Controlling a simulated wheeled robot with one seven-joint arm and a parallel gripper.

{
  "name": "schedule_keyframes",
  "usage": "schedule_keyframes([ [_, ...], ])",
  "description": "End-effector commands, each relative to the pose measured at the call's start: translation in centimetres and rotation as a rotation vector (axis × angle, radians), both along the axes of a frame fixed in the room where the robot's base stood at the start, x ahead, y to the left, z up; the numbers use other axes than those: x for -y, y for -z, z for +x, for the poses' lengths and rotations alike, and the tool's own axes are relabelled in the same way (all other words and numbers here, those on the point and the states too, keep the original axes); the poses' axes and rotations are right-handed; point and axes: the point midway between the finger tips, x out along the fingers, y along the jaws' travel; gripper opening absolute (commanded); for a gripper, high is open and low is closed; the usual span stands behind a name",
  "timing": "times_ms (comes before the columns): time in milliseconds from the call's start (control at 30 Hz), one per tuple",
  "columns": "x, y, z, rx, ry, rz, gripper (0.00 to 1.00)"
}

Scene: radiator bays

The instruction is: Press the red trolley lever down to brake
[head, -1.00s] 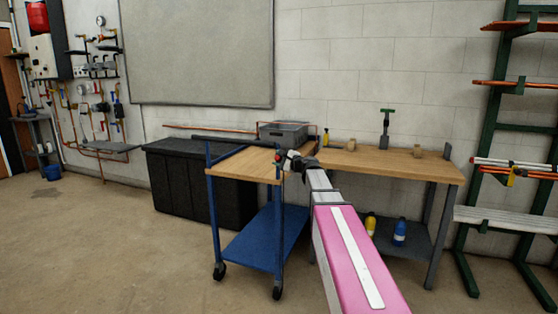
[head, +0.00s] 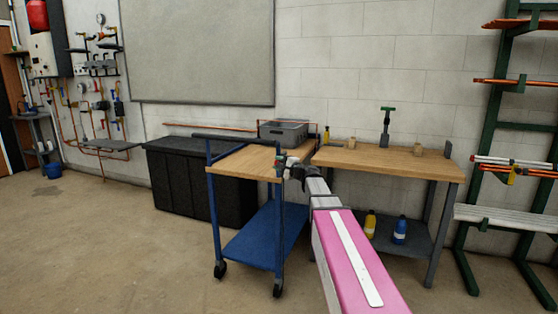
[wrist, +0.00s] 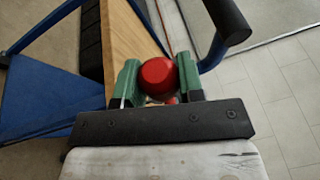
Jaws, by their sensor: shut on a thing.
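The trolley (head: 240,162) has a blue frame, a wooden top and a blue lower shelf, and stands on casters left of my arm. Its red lever knob (wrist: 158,76) shows in the wrist view as a round ball between the two green fingers of my gripper (wrist: 159,80). The fingers are shut on the knob, one on each side. In the head view my gripper (head: 281,166) is at the trolley's near right corner, by the post. The knob is too small and covered to make out there, and the lever's shaft is mostly hidden.
A dark handle bar (wrist: 228,18) juts close to the right of my gripper in the wrist view. A workbench (head: 385,162) with bottles beneath stands behind my arm. A black chest (head: 180,180) is behind the trolley. Open floor lies in front and left.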

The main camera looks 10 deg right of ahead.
Motion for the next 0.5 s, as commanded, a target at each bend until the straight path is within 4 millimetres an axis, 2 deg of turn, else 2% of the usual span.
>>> schedule_keyframes([
  [100, -0.1, 1.5, -0.2, 0.086, -0.001, -0.048, 0.00],
  [500, 0.1, 5.6, 0.3, 0.378, 0.000, -0.212, 0.00],
])
